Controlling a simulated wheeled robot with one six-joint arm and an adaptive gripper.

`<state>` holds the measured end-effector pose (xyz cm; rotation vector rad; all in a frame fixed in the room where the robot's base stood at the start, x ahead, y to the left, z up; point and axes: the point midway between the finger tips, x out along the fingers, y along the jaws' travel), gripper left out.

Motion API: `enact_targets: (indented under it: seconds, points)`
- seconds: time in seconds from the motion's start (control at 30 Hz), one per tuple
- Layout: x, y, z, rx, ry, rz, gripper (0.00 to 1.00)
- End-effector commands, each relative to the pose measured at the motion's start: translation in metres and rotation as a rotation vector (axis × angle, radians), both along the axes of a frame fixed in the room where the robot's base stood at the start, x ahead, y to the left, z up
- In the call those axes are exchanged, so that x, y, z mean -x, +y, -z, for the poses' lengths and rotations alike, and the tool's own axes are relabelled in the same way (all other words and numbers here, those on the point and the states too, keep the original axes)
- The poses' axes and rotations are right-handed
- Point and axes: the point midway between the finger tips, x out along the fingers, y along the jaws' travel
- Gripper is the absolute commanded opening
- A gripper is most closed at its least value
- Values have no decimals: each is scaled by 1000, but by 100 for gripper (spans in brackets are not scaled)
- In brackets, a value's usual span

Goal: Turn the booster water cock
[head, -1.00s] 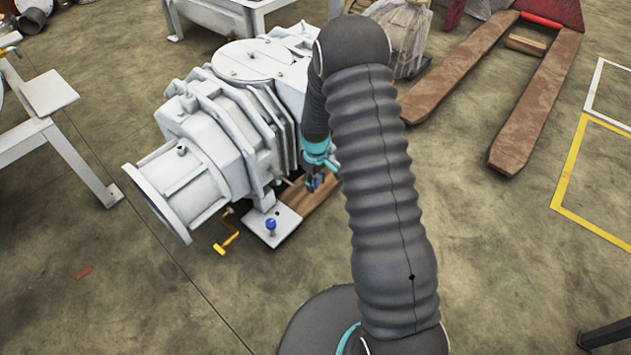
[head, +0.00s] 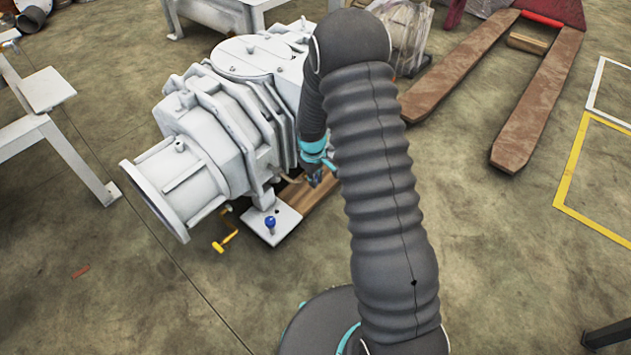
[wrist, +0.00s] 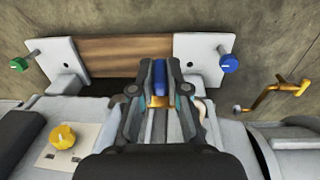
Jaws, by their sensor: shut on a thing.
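The water cock (wrist: 159,75) shows in the wrist view as a blue lever with a brass part below it. My gripper (wrist: 159,88) is shut on it, with a finger on either side of the blue lever. In the head view my gripper (head: 314,179) is low beside the white booster pump (head: 215,125), above the wooden beam. My arm hides part of the pump and most of the cock there. The lever's exact turn angle is hard to tell.
A blue knob (head: 270,222) stands on the pump's white foot plate, with a yellow crank (head: 225,240) beside it. The wrist view also shows a green knob (wrist: 18,64) and a yellow knob (wrist: 63,138). A pallet jack (head: 535,110) lies right; floor in front is clear.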

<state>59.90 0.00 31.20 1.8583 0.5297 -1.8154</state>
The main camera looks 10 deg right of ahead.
Motion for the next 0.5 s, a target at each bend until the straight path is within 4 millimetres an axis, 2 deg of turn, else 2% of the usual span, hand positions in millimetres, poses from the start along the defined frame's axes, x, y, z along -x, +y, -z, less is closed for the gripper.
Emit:
enact_targets:
  seconds: [0.03, 0.5]
  points:
    - [0, 1, 6, 17, -13, -4, 0]
    - [2, 5, 8, 245, -181, -7, 0]
